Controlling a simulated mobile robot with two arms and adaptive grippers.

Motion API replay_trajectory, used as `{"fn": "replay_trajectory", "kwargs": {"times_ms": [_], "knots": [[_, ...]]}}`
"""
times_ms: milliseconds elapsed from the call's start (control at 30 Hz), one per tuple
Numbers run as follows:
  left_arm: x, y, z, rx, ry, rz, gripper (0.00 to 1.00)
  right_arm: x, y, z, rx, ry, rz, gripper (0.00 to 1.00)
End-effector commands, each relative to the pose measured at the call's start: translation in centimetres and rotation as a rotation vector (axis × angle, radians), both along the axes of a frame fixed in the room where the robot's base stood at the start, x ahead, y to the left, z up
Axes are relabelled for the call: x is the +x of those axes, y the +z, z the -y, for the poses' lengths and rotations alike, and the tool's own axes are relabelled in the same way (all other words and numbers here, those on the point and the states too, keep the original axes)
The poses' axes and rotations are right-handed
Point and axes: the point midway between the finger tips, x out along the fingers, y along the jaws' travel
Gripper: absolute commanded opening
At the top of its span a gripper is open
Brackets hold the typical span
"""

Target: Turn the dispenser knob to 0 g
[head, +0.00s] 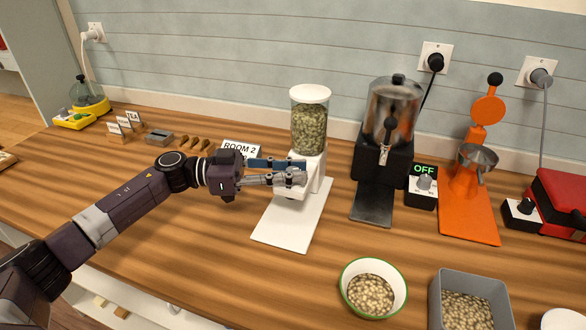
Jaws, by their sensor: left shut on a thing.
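The dispenser (308,127) is white with a clear hopper of greenish beans under a white lid. It stands upright on the wooden counter, with a flat white base plate (290,222) in front. My left gripper (300,172) reaches in from the left and is shut at the front of the dispenser's white body, below the hopper. Its fingers cover the knob, so the knob's setting and any marks cannot be read. My right gripper is not in view.
A "ROOM 2" sign (240,149) stands behind my left gripper. A metal-topped black machine (390,110), a control box reading OFF (423,186) and an orange stand (468,205) are to the right. A bowl (373,287) and grey bin (467,305) of beans sit in front.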

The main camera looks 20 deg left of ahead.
Motion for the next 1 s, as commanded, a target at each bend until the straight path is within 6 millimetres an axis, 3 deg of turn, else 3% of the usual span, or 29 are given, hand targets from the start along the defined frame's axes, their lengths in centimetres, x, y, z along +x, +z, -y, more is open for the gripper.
{"fn": "replay_trajectory", "kwargs": {"times_ms": [267, 600, 800, 1000], "knots": [[-0.3, 0.7, 0.1, 0.002, 0.138, -0.008, 0.0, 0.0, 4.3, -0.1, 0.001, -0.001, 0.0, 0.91], [-0.3, 0.6, 0.2, -0.004, 0.445, -0.01, 0.0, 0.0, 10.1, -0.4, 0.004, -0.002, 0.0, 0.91], [-0.3, 0.4, 0.3, -0.008, 0.636, -0.011, 0.0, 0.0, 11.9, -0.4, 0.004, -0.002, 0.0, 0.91], [-0.1, 0.2, 0.2, -0.008, 0.798, -0.008, 0.0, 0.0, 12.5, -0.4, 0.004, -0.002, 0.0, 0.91]]}}
